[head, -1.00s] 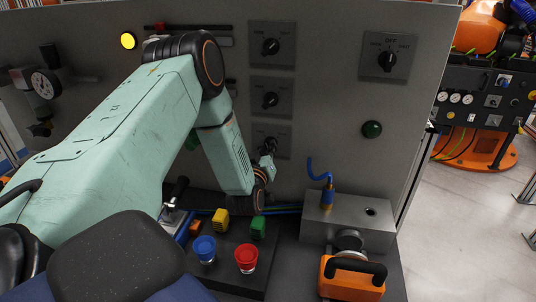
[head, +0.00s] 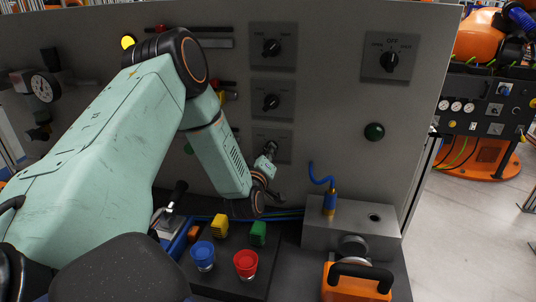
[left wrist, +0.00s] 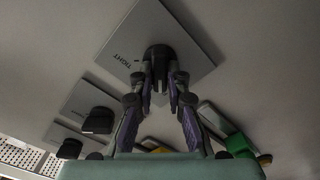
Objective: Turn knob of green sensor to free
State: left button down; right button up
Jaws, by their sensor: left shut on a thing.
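The lowest of three stacked knob plates (head: 287,151) is on the grey panel, with a black knob partly covered by my left gripper (head: 270,154). In the left wrist view, the gripper (left wrist: 160,78) has its fingertips closed on the sides of that black knob (left wrist: 158,54). The word TIGHT shows on the plate (left wrist: 113,57); its other lettering is hidden or unreadable. A green part (left wrist: 237,143) sits on the panel beside this plate, partly covered by my gripper. It may be the green sensor. My right gripper is not in view.
Two similar knobs (head: 272,102) (head: 271,48) are above. A larger OFF knob (head: 388,60) and a green lamp (head: 374,132) are at right. Below stand blue (head: 204,252) and red (head: 246,262) buttons and a metal block (head: 350,228) with a blue cable.

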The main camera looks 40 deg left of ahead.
pick_arm(q)
jog(key=shift+a+r, duration=0.1)
jog(key=c, duration=1.8)
grip_release()
jog(key=o, duration=0.5)
jog(key=shift+s, duration=0.2)
jog(key=shift+w, duration=0.1)
jog(key=shift+v, duration=6.05)
jog(key=shift+w, duration=0.1)
